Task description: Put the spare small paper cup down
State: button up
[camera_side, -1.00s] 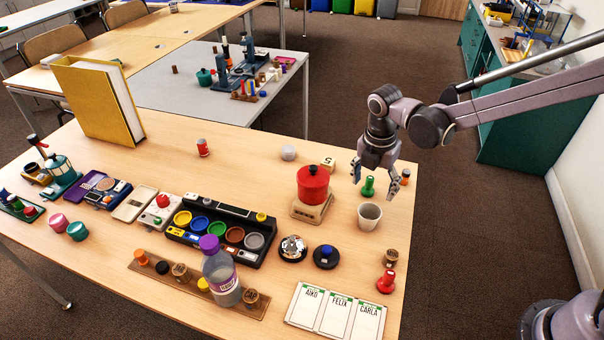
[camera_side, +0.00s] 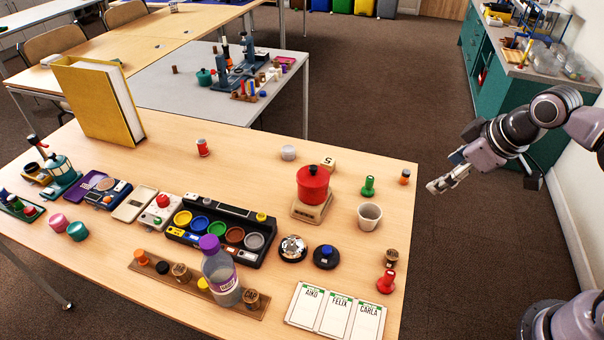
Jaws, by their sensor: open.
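A small white paper cup (camera_side: 369,217) stands upright on the table near its right edge, in front of a green pawn-shaped piece. My gripper (camera_side: 436,187) is off the right side of the table, apart from the cup. It is open and nothing shows between its fingers. A small white round thing (camera_side: 288,152) stands farther back on the table; I cannot tell whether it is another cup.
Around the cup are the green piece (camera_side: 368,187), a red pot on a scale (camera_side: 313,186), a dark blue knob (camera_side: 326,257) and a red stamp (camera_side: 386,282). A purple-capped bottle (camera_side: 220,275) stands at the front.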

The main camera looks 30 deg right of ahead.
jog(key=s+m, duration=0.1)
jog(key=m, duration=0.1)
jog(key=s+d+m+t, duration=0.1)
jog(key=s+m, duration=0.1)
jog(key=shift+f+m, duration=0.15)
jog(key=shift+m, duration=0.15)
